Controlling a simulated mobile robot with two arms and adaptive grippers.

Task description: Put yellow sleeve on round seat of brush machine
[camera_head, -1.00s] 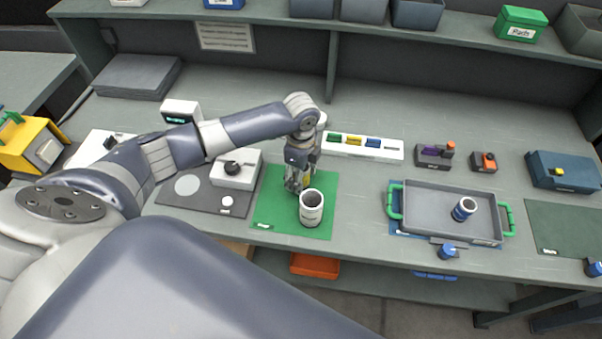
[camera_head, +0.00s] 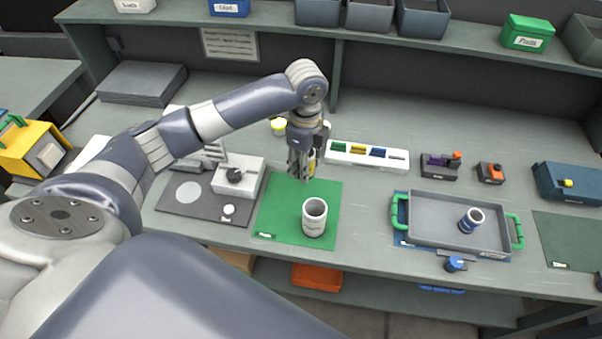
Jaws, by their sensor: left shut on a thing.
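My left gripper (camera_head: 300,168) is shut above the back part of the green mat (camera_head: 272,218). A narrow yellow piece (camera_head: 312,160) shows at its fingers and looks like the yellow sleeve; the fingers and arm hide most of it. The machine at the left, seemingly the brush machine, has a dark base plate (camera_head: 168,205), a pale round disc (camera_head: 188,192), a white box (camera_head: 252,180) with a black knob, and a white button (camera_head: 229,209). The disc is empty and may be the round seat. My right gripper is not in view.
A pale hollow cup (camera_head: 315,217) stands upright on the green mat's front part. A white rack (camera_head: 367,155) lies behind. A yellow-topped item (camera_head: 279,126) stands behind my arm.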

